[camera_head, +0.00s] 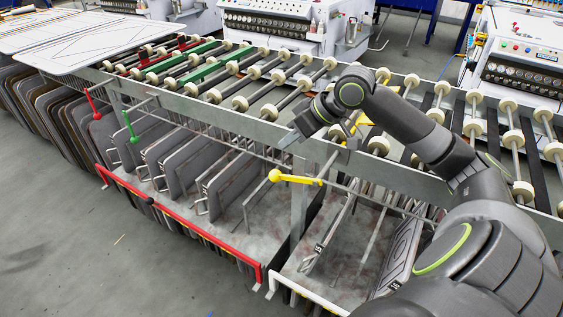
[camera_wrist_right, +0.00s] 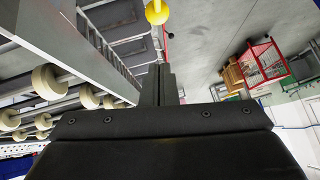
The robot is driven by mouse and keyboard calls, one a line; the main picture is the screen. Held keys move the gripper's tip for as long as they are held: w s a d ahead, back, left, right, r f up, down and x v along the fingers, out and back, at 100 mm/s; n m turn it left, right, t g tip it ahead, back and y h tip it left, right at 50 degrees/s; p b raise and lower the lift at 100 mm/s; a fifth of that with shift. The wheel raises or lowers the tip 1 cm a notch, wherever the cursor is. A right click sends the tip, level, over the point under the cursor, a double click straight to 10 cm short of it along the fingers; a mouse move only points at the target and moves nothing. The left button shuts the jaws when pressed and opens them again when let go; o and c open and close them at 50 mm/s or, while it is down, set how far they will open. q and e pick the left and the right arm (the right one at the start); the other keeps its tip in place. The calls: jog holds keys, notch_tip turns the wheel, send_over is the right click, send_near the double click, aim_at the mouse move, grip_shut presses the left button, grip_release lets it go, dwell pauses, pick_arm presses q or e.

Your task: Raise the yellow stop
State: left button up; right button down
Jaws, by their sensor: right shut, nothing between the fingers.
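A yellow lever (camera_head: 297,179) with a round knob at its left end sticks out nearly level from the front of the roller table, low at the centre. Yellow stop bars (camera_head: 339,131) show between the rollers behind my right wrist, partly hidden by my arm; I cannot tell their height. My right gripper (camera_head: 287,139) is shut and empty, above the yellow lever and apart from it, by the table's front rail. In the right wrist view its closed fingers (camera_wrist_right: 160,82) point towards the yellow knob (camera_wrist_right: 156,12), which lies beyond the tips. My left gripper is not in view.
A red lever (camera_head: 92,103) and a green lever (camera_head: 130,126) hang down further left. The front rail (camera_head: 225,112) and rollers lie close to my gripper. Grey plates (camera_head: 230,182) stand in racks below. The floor (camera_head: 60,240) at left is clear.

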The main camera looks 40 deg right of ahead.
jog(key=x, duration=0.3)
jog(key=shift+a+f, duration=0.15)
notch_tip(320, 180, down, 3)
jog(key=shift+s+a+r+b, duration=0.1)
jog(key=shift+s+r+b, duration=0.15)
jog(key=shift+b, duration=0.1)
jog(key=shift+s+f, duration=0.1)
jog(key=shift+f, duration=0.5)
jog(key=shift+a, duration=0.1)
